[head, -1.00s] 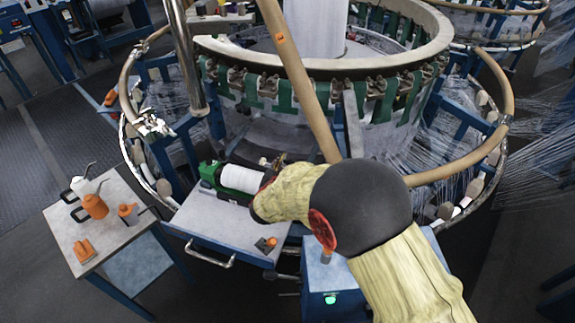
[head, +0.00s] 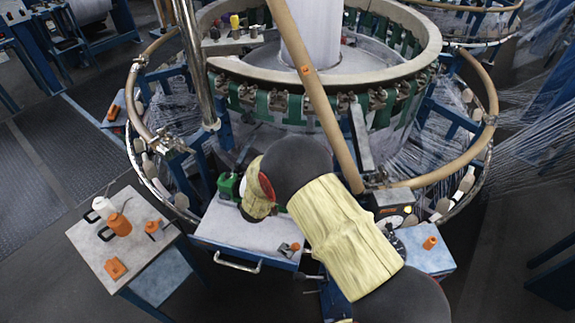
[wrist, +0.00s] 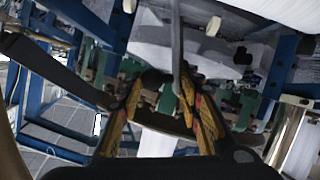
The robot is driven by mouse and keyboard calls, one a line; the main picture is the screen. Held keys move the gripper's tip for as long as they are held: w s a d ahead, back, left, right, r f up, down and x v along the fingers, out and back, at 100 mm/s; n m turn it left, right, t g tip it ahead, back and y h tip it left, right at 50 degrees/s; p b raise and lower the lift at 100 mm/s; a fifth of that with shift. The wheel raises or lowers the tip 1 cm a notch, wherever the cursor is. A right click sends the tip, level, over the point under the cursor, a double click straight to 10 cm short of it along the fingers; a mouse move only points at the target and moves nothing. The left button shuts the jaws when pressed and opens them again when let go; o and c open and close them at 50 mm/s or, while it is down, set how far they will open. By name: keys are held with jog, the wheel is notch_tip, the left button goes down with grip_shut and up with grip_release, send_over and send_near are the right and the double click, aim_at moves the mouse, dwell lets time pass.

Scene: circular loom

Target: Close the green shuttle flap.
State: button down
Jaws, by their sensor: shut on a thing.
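The green shuttle (head: 228,186) lies at the back left of a grey tray-like table (head: 215,222). Only its green left end shows in the head view; my arm hides the rest. My gripper is hidden there behind my wrist, right at the shuttle. In the wrist view my gripper (wrist: 160,92) has two yellow and black fingers, with a gap between them. A thin grey bar (wrist: 177,45) comes down between the fingertips, against the right one. My gripper is shut on what seems to be the shuttle flap, but its shape and angle are not clear.
The round loom (head: 420,75) with green straps stands behind the table. A slanted tan pole (head: 318,95) and a steel post (head: 190,60) rise close to my arm. A side table (head: 85,235) with bottles stands at the left. A blue box (head: 430,262) is at the right.

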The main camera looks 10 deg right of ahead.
jog(key=w+a+f+n+h, duration=0.1)
jog(key=a+f+n, duration=0.1)
jog(key=a, duration=0.1)
jog(key=w+a+f+n+h, duration=0.1)
jog(key=a+f+n+h, duration=0.1)
jog(key=n, duration=0.1)
jog(key=w+a+f+n+h, duration=0.1)
jog(key=a+f+n, duration=0.1)
jog(key=a, duration=0.1)
jog(key=shift+w+a+f+n+h+b, duration=0.25)
jog(key=shift+a+f+n+h+b, duration=0.05)
jog(key=shift+a+f+h, duration=0.1)
jog(key=shift+w+a+f+n+b, duration=0.15)
jog(key=shift+a+f+n+b, duration=0.05)
jog(key=shift+f+n+b, duration=0.3)
jog(key=shift+a+f+b, duration=0.25)
jog(key=shift+f+b, duration=0.25)
jog(key=shift+f, duration=0.2)
jog(key=c, duration=1.3)
grip_release()
jog(key=shift+w, duration=0.1)
jog(key=shift+v, duration=4)
